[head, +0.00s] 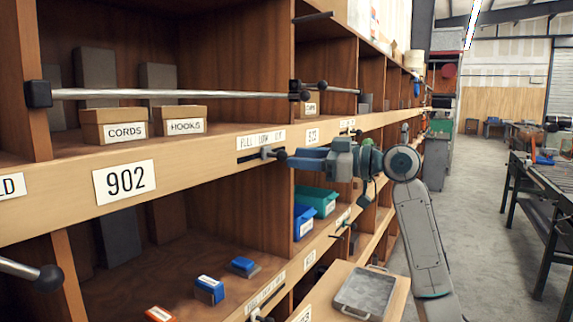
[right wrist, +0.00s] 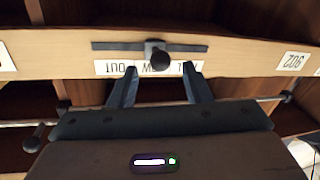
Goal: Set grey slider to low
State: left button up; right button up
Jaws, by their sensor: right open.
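The grey slider (head: 266,152) sits in a dark slot on the shelf's front board, under a label with FULL, LOW and OUT. Its dark knob sticks out towards my right gripper (head: 292,160). In the right wrist view, which is upside down, the grey slider (right wrist: 155,46) stands near the middle of the slot, and its knob partly covers the label's middle word. My right gripper (right wrist: 159,72) is open and empty, its two fingers on either side of the knob's line. The knob appears just beyond the fingertips; contact cannot be told. My left gripper is out of view.
A grey rail (head: 180,94) with dark ends runs across the upper shelf, in front of the CORDS box (head: 115,125) and HOOKS box (head: 180,121). Below are a teal bin (head: 316,200) and a blue bin (head: 303,222). The floor aisle at right is clear.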

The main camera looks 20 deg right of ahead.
jog(key=shift+b+v, duration=0.8)
jog(key=shift+v, duration=2.05)
